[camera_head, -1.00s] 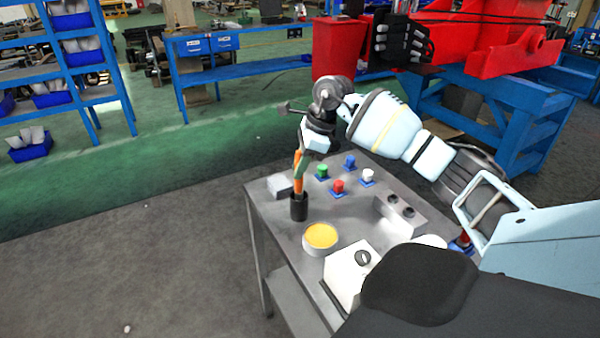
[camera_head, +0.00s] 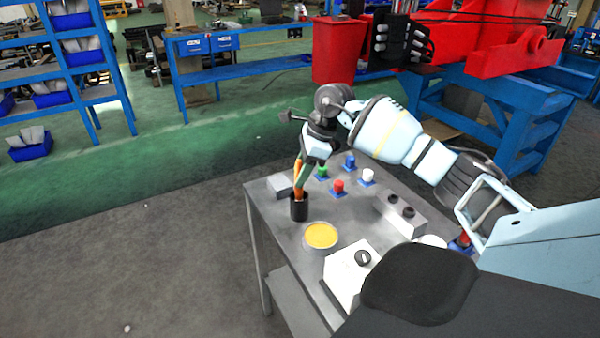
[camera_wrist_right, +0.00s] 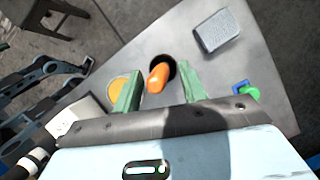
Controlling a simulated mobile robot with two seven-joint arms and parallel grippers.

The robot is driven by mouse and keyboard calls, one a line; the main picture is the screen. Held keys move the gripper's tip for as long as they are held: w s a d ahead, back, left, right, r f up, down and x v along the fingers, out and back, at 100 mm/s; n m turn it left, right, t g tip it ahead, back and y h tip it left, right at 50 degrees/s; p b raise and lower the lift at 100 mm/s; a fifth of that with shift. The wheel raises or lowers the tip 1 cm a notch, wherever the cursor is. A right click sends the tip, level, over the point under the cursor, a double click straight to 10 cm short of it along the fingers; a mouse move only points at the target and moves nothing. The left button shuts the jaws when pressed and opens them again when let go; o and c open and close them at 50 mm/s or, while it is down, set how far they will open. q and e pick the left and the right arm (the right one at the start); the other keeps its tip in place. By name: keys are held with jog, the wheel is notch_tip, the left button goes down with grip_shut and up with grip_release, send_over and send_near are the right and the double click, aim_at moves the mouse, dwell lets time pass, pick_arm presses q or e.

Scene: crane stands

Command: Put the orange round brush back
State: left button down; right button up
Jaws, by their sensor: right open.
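The orange round brush (camera_head: 298,187) stands in a black cup (camera_head: 299,208) on the grey table (camera_head: 262,207). Its orange handle sticks up out of the cup, and its lower end is hidden inside. In the right wrist view the handle (camera_wrist_right: 157,80) points up between the two green fingers, with the dark cup opening (camera_wrist_right: 169,68) behind it. My right gripper (camera_wrist_right: 159,76) is open around the handle, with gaps visible on both sides. In the head view my right gripper (camera_head: 303,177) is just above the cup. My left gripper is not in view.
A yellow-topped round tin (camera_head: 320,236) and a white box (camera_head: 350,270) stand nearer me. A grey block (camera_head: 280,185) is beside the cup. Green (camera_head: 322,171), red (camera_head: 338,186), blue (camera_head: 349,161) and white (camera_head: 367,176) knobs stand to the right.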

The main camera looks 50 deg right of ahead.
jog(key=v, duration=1.1)
dwell(0.3)
